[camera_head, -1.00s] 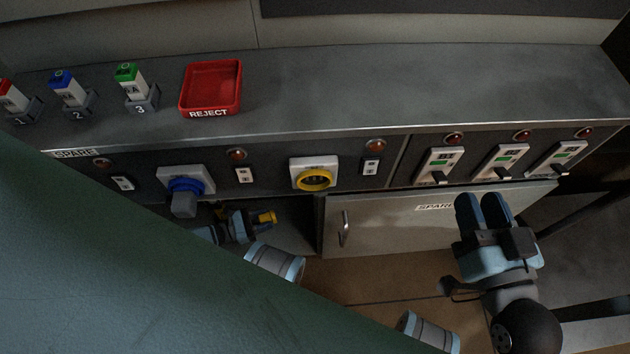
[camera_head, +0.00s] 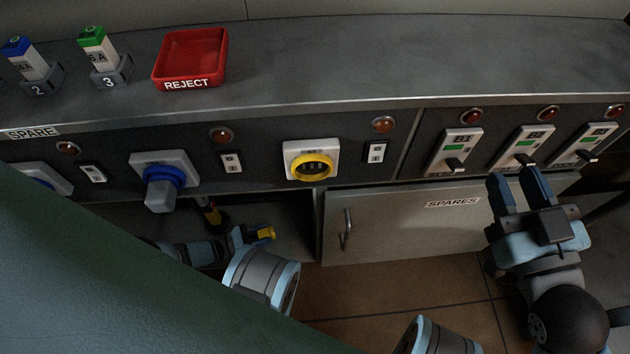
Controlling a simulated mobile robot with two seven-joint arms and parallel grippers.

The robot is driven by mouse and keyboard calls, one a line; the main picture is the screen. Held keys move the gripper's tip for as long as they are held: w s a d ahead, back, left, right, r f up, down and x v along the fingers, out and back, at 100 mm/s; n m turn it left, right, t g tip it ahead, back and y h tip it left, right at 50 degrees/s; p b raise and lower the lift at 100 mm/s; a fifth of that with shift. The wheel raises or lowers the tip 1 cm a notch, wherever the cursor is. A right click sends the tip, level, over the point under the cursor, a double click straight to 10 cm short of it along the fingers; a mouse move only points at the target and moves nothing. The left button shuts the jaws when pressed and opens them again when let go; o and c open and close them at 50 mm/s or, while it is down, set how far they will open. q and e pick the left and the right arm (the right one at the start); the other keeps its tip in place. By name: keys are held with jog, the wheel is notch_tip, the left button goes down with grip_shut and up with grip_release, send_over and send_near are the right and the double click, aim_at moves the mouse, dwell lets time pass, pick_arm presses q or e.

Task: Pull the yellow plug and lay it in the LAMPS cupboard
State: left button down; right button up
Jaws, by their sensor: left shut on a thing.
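My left gripper (camera_head: 252,236) is shut on the yellow plug (camera_head: 266,233) inside the dark open cupboard bay (camera_head: 294,222) below the panel. The yellow-ringed socket (camera_head: 302,177) above is empty. My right gripper (camera_head: 518,182) is open and empty, in front of the panel at the right.
A closed SPARES door (camera_head: 400,222) with an upright handle adjoins the bay on the right. A blue plug (camera_head: 161,190) sits in its socket. Breaker switches (camera_head: 456,152) are at the right. A red REJECT tray (camera_head: 192,58) stands on the worktop.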

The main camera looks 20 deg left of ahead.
pick_arm(q)
jog(key=c, duration=0.7)
grip_release()
jog(key=shift+o, duration=0.2)
jog(key=shift+d, duration=0.1)
